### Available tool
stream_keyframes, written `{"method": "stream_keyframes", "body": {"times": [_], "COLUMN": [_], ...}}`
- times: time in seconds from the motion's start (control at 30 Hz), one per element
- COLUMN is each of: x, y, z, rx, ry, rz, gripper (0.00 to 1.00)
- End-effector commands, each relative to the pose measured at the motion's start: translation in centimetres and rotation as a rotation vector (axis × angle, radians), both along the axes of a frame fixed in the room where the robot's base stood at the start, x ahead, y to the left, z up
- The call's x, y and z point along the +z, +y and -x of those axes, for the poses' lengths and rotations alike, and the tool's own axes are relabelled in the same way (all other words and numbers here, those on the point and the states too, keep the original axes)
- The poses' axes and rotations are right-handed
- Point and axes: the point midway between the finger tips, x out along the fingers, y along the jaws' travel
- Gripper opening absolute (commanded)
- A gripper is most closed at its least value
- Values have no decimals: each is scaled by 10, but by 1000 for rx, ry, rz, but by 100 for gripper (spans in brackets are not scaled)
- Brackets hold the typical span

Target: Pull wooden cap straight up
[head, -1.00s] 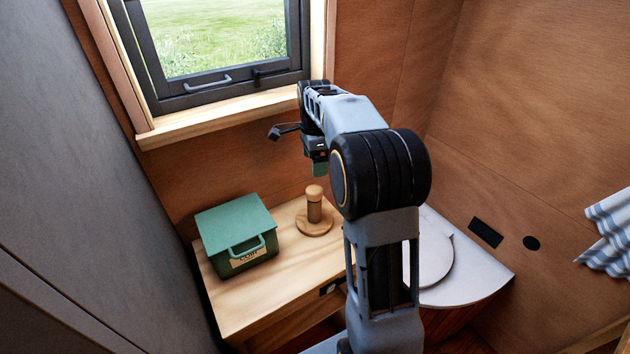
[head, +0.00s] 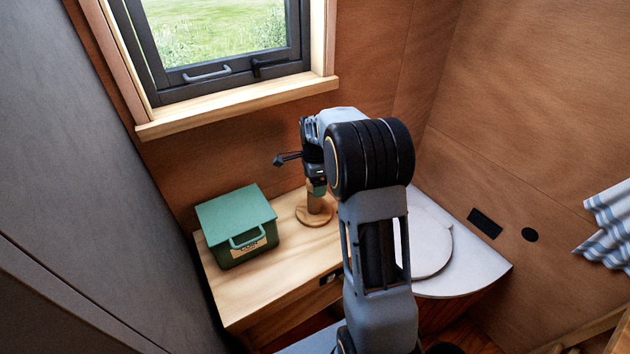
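A wooden stand with a round base (head: 313,216) and an upright post stands on the wooden counter. The wooden cap (head: 311,184) on top of the post is now mostly hidden behind my gripper. My gripper (head: 318,188) points down at the top of the post, its green fingertip at the cap's height. I cannot tell whether the fingers are around the cap, touching it or apart from it, because my arm covers much of the view.
A green lidded box (head: 236,226) with a handle stands left of the stand on the wooden counter (head: 262,288). A window with a wooden sill (head: 238,108) is behind. A white rounded surface (head: 470,268) with a round lid lies to the right.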

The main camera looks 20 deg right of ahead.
Motion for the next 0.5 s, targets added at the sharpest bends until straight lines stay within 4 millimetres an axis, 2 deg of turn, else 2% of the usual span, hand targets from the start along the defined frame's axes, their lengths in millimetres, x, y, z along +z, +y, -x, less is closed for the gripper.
{"method": "stream_keyframes", "body": {"times": [0.17,0.5], "x": [0,0], "y": [0,0], "z": [0,0], "rx": [0,0], "ry": [0,1], "rz": [0,0], "gripper": [84,52]}}
